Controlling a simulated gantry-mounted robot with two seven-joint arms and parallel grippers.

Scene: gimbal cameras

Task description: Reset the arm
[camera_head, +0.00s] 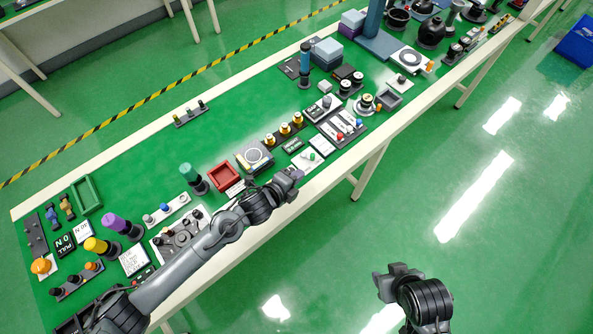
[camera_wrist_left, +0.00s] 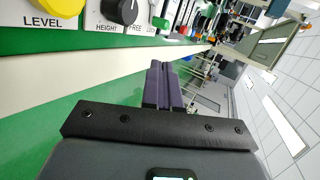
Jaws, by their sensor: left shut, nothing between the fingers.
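My left arm reaches in from the lower left of the head view, over the near edge of the long green-topped table (camera_head: 137,95). My left gripper (camera_head: 297,174) is shut and empty, near the table's front edge and beside a small panel. In the left wrist view its two purple-grey fingers (camera_wrist_left: 162,85) lie together. A black knob marked HEIGHT (camera_wrist_left: 120,10) and a yellow knob marked LEVEL (camera_wrist_left: 60,6) show at the top of that view. My right gripper (camera_head: 391,280) is over the floor at the lower right; its finger gap cannot be made out.
A red tray (camera_head: 223,175), a green tray (camera_head: 86,194) and a purple-topped post (camera_head: 121,225) stand on the table. Switch panels line the near edge. The green floor right of the table is clear around my right arm. A blue bin (camera_head: 578,45) sits at the far right.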

